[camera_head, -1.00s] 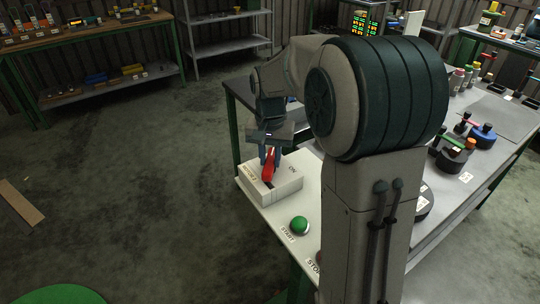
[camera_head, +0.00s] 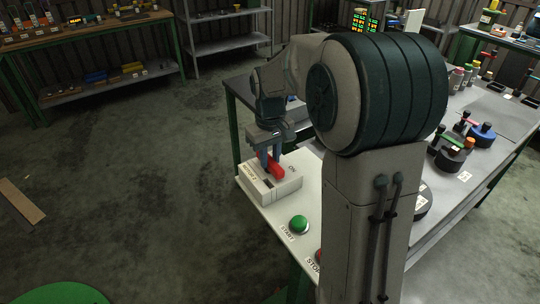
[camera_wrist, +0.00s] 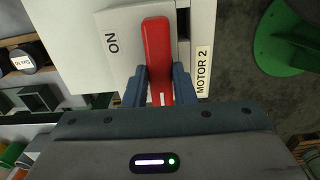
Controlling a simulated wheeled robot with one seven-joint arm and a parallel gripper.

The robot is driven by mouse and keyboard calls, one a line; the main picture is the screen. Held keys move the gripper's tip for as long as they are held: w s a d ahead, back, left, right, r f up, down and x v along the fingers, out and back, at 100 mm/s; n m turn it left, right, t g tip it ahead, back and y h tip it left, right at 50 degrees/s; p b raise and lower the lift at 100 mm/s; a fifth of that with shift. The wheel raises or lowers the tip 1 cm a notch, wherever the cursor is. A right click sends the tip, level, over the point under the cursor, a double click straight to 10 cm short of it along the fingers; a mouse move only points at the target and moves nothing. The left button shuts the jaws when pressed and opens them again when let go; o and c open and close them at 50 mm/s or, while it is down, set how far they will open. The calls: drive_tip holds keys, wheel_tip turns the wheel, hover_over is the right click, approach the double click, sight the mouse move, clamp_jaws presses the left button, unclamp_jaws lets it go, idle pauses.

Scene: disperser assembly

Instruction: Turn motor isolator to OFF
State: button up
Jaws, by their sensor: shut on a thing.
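The motor isolator is a white box (camera_head: 285,187) on the near left corner of the white table, with a red handle (camera_head: 277,168) on top. The wrist view shows the red handle (camera_wrist: 157,45) up close, with "ON" printed to its left and a "MOTOR 2" label (camera_wrist: 203,70) to its right. My gripper (camera_head: 269,160) comes down from above onto the handle. In the wrist view its two blue fingers (camera_wrist: 160,85) close on both sides of the handle near its white-marked end. Any OFF marking is not readable.
A green START button (camera_head: 299,224) sits on the table in front of the box. The STOP button is mostly hidden by my arm. Bottles and black and blue devices (camera_head: 482,135) stand farther right. The floor to the left is mostly open.

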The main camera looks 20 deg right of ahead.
sight(270, 160)
idle(0.5)
drive_tip(key=o, duration=1)
drive_tip(key=shift+r, duration=0.1)
wheel_tip(270, 160, up, 14)
drive_tip(key=shift+f, duration=0.15)
drive_tip(key=s+f+m+t, duration=0.1)
drive_tip(key=s+f, duration=0.2)
drive_tip(key=s, duration=0.4)
drive_tip(key=s+f+m+t, duration=0.1)
drive_tip(key=s+f, duration=0.3)
drive_tip(key=s, duration=0.3)
drive_tip(key=s+f+m+t, duration=0.1)
drive_tip(key=s+f, duration=0.3)
drive_tip(key=s, duration=0.3)
drive_tip(key=shift+a, duration=0.2)
